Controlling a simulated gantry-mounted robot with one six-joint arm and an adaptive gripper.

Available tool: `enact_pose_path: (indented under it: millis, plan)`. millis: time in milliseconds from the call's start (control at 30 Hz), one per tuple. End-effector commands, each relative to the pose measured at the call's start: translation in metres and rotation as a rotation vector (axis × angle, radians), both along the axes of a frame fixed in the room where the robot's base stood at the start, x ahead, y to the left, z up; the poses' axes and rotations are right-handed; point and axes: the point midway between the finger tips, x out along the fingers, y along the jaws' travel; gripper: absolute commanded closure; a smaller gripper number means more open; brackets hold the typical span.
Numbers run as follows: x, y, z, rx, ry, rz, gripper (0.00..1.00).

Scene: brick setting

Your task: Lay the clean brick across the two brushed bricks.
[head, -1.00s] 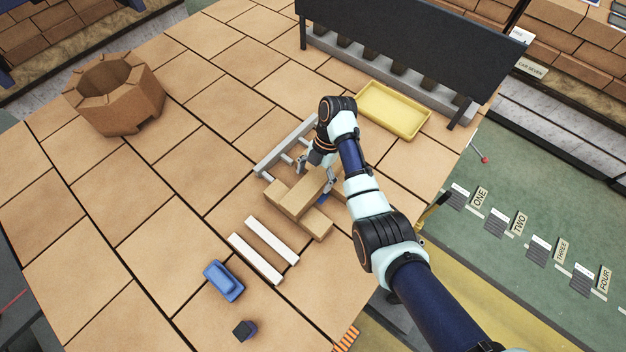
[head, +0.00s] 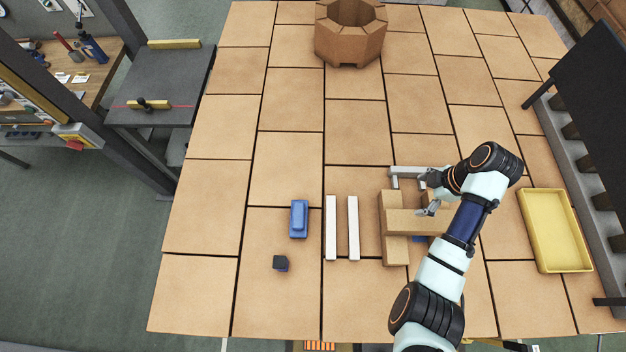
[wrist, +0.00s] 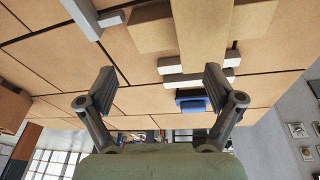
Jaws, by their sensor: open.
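In the head view a tan brick (head: 411,222) lies level across a lower tan brick (head: 393,253) at its left end. Its right part runs under my arm, where another lower tan brick (head: 433,198) partly shows; my arm hides most of it. The wrist view also shows the crossing brick (wrist: 222,28) over the lower bricks. I cannot tell brushed faces from clean ones. My gripper (head: 428,194) is over the far side of the crossing brick. Its fingers are spread in the wrist view (wrist: 160,78), with nothing between them.
A grey frame (head: 408,170) stands just behind the bricks. Two white strips (head: 331,228) (head: 353,228), a blue block (head: 298,219) and a small dark cube (head: 281,263) lie left. A yellow tray (head: 532,230) is right. An octagonal brick ring (head: 349,45) stands far back.

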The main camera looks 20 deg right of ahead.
Motion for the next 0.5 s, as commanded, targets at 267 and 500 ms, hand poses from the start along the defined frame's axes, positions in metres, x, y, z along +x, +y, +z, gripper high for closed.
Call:
enact_pose_path:
  millis: [267, 500]
  plan:
    - [0.098, 0.243, 0.095, -0.002, -0.477, -0.634, 0.09]
    - [0.051, 0.359, 0.189, 0.422, -0.735, -0.906, 0.09]
